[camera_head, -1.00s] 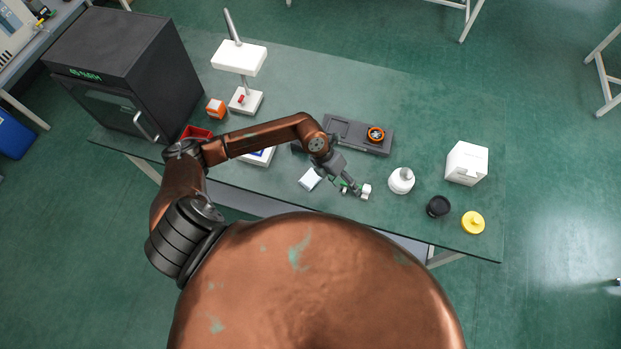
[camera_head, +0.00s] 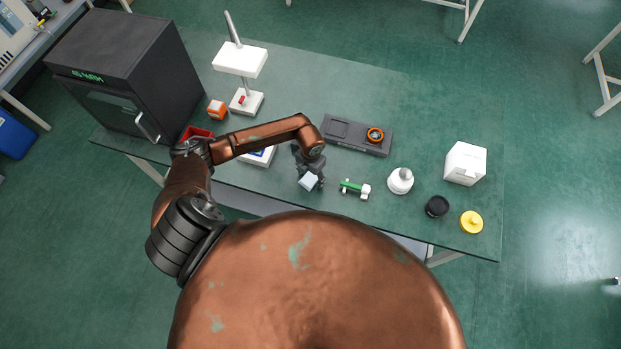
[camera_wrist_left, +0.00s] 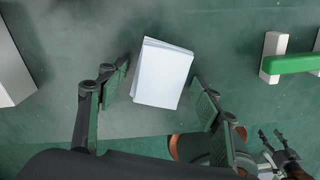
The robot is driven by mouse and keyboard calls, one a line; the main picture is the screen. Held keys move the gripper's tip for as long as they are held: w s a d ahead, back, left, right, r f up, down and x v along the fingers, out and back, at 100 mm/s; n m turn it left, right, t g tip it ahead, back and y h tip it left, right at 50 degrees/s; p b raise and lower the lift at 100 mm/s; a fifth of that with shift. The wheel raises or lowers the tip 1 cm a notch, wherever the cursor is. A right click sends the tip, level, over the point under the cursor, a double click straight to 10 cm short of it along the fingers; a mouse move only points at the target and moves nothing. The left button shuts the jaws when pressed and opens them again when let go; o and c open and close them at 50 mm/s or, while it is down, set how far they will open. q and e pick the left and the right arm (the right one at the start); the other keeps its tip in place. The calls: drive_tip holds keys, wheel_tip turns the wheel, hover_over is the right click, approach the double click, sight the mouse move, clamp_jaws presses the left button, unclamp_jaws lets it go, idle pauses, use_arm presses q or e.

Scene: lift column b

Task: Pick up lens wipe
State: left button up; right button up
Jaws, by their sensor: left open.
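The lens wipe appears to be the small pale, white-blue stack of square sheets (camera_head: 308,181) near the front edge of the table. In the left wrist view the stack (camera_wrist_left: 162,73) lies between the finger lines, slightly turned, with nothing gripping it. My left gripper (camera_head: 310,184) is open and empty over the stack, pointing down, one finger to each side. In the wrist view its fingers (camera_wrist_left: 158,88) stand wide apart. My right gripper (camera_wrist_left: 272,137) shows small at the lower right of the wrist view, its two fingers apart and empty; it is hidden in the head view.
A green bar with white ends (camera_head: 355,188) lies just right of the stack. Further right are a white bottle (camera_head: 401,181), black lid (camera_head: 437,206), yellow lid (camera_head: 471,222) and white box (camera_head: 466,163). A dark grey tray (camera_head: 357,135) lies behind. A black oven (camera_head: 128,75) stands left.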

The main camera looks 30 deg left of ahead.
sight(311, 179)
use_arm(q)
drive_tip(key=shift+c, duration=0.4)
drive_tip(key=c, duration=0.7)
drive_tip(key=shift+c, duration=0.2)
drive_tip(key=shift+r, duration=0.45)
wheel_tip(311, 179, up, 3)
drive_tip(key=shift+d+f+b, duration=0.15)
drive_tip(key=shift+b, duration=0.3)
drive_tip(key=s+d+r+b, duration=0.1)
drive_tip(key=s+d+r, duration=0.8)
drive_tip(key=d, duration=0.1)
drive_tip(key=shift+d+r, duration=0.15)
drive_tip(key=shift+r, duration=0.05)
